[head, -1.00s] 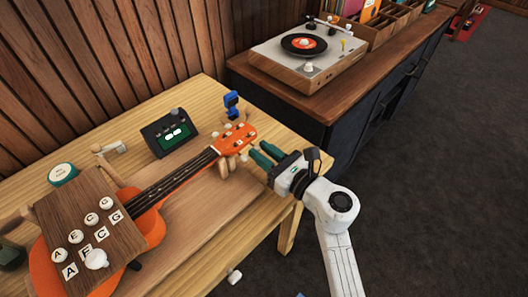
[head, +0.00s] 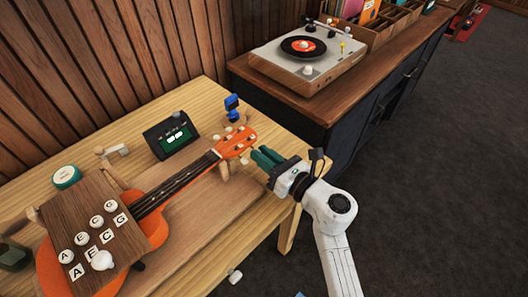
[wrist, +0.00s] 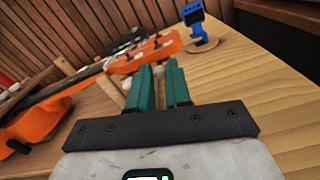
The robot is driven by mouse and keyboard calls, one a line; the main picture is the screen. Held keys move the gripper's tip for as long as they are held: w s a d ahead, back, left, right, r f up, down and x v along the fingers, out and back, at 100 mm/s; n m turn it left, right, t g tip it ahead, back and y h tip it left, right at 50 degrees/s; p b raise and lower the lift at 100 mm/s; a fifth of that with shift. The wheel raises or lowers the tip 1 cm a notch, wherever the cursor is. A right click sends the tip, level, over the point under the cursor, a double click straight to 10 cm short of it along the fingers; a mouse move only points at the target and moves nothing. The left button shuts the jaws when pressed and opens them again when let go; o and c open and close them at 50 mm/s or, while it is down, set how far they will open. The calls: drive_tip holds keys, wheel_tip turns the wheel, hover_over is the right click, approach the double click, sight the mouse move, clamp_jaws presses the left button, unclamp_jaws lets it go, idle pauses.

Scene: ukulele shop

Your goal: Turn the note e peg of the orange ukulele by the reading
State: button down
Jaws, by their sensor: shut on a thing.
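The orange ukulele (head: 152,228) lies on the wooden table with its headstock (head: 234,141) towards the right. White pegs show along the headstock edges; their note letters cannot be read there. My gripper (head: 262,158) is at the near side of the headstock, its green fingers closed together. In the wrist view the fingers (wrist: 163,80) are shut on a white peg (wrist: 158,71), mostly hidden between them. Another white peg (wrist: 127,85) is just left of them. The dark tuner (head: 171,135) stands behind the neck with a lit green screen; its reading is too small to make out.
A brown board (head: 92,207) with white knobs and letter tiles A, E, C, G covers the ukulele's body. A blue device (head: 232,103) stands behind the headstock. A round green-rimmed thing (head: 66,177) is at the left. A turntable (head: 307,52) sits on the cabinet behind.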

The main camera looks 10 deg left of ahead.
drive_tip(key=m+p, duration=0.3)
drive_tip(key=m, duration=0.2)
drive_tip(key=shift+r+m, duration=0.15)
drive_tip(key=shift+m, duration=0.15)
drive_tip(key=m+p, duration=0.1)
drive_tip(key=m, duration=0.1)
drive_tip(key=m+p, duration=0.2)
drive_tip(key=m, duration=0.1)
drive_tip(key=shift+f+m, duration=0.2)
drive_tip(key=shift+m, duration=0.1)
drive_tip(key=shift+p, duration=0.3)
drive_tip(key=c, duration=1.3)
unclamp_jaws()
drive_tip(key=shift+d, duration=0.1)
drive_tip(key=v, duration=1)
drive_tip(key=shift+s+d, duration=0.25)
drive_tip(key=shift+d, duration=0.05)
